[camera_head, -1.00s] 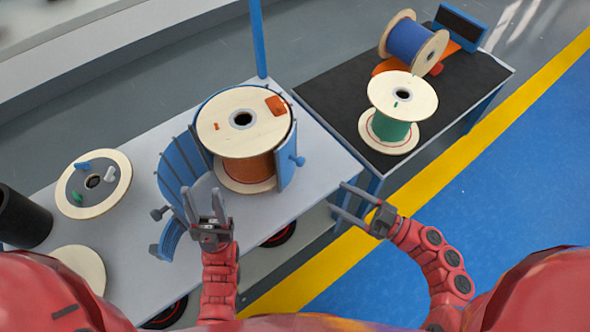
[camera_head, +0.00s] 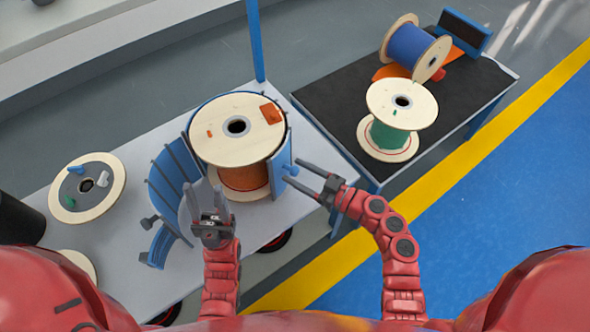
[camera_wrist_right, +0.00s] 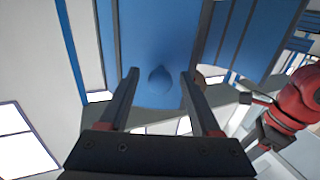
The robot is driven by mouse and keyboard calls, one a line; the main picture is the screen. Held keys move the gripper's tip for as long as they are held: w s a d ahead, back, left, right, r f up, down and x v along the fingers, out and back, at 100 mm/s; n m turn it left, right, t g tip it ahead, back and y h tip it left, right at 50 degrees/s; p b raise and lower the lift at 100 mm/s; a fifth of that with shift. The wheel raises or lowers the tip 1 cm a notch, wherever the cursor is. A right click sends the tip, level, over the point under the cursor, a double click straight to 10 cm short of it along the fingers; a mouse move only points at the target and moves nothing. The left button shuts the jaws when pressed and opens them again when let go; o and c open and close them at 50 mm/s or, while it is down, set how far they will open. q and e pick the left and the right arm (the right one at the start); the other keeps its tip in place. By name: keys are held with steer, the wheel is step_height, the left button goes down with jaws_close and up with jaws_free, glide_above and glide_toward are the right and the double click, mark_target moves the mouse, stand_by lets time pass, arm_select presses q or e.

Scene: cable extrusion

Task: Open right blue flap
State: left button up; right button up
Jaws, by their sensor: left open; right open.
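The right blue flap (camera_head: 281,165) stands upright at the right side of the spool with orange cable (camera_head: 243,177), close against it. Its blue knob (camera_head: 291,170) sticks out to the right. My right gripper (camera_head: 300,172) is open at the knob. In the right wrist view the flap (camera_wrist_right: 140,40) fills the middle, and the knob (camera_wrist_right: 160,78) shows between the open fingers (camera_wrist_right: 160,75); I cannot tell whether they touch it. The left blue flap (camera_head: 172,180) is swung out to the left. My left gripper (camera_head: 207,195) is open and empty in front of the spool.
The grey table (camera_head: 120,225) carries the spool and a flat reel (camera_head: 72,202) at left. A black-topped table (camera_head: 340,105) at right holds a green spool (camera_head: 390,137) and a blue spool (camera_head: 408,50). A blue post (camera_head: 254,40) rises behind the orange spool.

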steer(key=shift+w+a, duration=0.3)
steer(key=shift+a, duration=0.2)
jaws_close()
stand_by(1.2)
